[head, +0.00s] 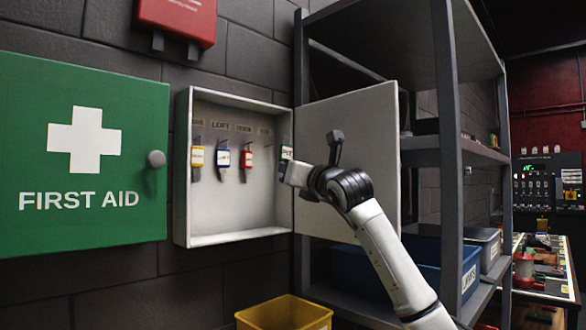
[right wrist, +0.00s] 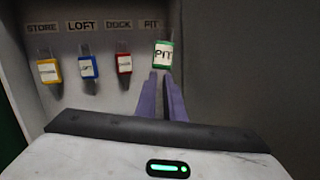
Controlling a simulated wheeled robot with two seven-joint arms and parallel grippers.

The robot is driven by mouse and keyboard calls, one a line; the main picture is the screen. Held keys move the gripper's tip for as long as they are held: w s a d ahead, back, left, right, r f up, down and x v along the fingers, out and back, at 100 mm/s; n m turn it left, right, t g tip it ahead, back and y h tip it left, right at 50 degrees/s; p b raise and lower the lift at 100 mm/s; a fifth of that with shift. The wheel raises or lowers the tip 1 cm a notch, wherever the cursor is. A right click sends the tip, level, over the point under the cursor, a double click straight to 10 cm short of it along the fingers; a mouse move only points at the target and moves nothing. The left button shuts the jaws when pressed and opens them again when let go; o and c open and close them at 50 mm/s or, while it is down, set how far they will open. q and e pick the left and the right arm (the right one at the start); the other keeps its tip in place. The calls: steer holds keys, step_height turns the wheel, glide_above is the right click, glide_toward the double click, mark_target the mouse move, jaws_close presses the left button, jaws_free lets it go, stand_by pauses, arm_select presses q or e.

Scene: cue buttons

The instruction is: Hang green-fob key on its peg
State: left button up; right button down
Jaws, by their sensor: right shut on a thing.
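The green-fob key, labelled PIT, shows in the right wrist view (right wrist: 163,56) and in the head view (head: 287,153). My right gripper (right wrist: 167,78) is shut on it and holds it upright, in front of the PIT label (right wrist: 151,25) at the right of the key cabinet (head: 184,215). In the head view my right gripper (head: 290,168) reaches in from the right at the cabinet's right side. The peg under the PIT label is hidden, so I cannot tell whether the key touches it. My left gripper is not in view.
Yellow (head: 197,157), blue (head: 223,158) and red (head: 246,158) fob keys hang left of the green one. The open cabinet door (head: 345,110) stands right, behind my arm. A green first aid box (head: 85,200) adjoins the cabinet's left. A yellow bin (head: 285,315) is below.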

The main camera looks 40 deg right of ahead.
steer(key=w+p, duration=0.2)
steer(key=w, duration=0.5)
steer(key=shift+w+a+f+p, duration=0.2)
steer(key=shift+a+f+p, duration=0.1)
steer(key=shift+f+p, duration=0.1)
stand_by(0.3)
stand_by(0.4)
steer(key=c, duration=1.8)
jaws_free()
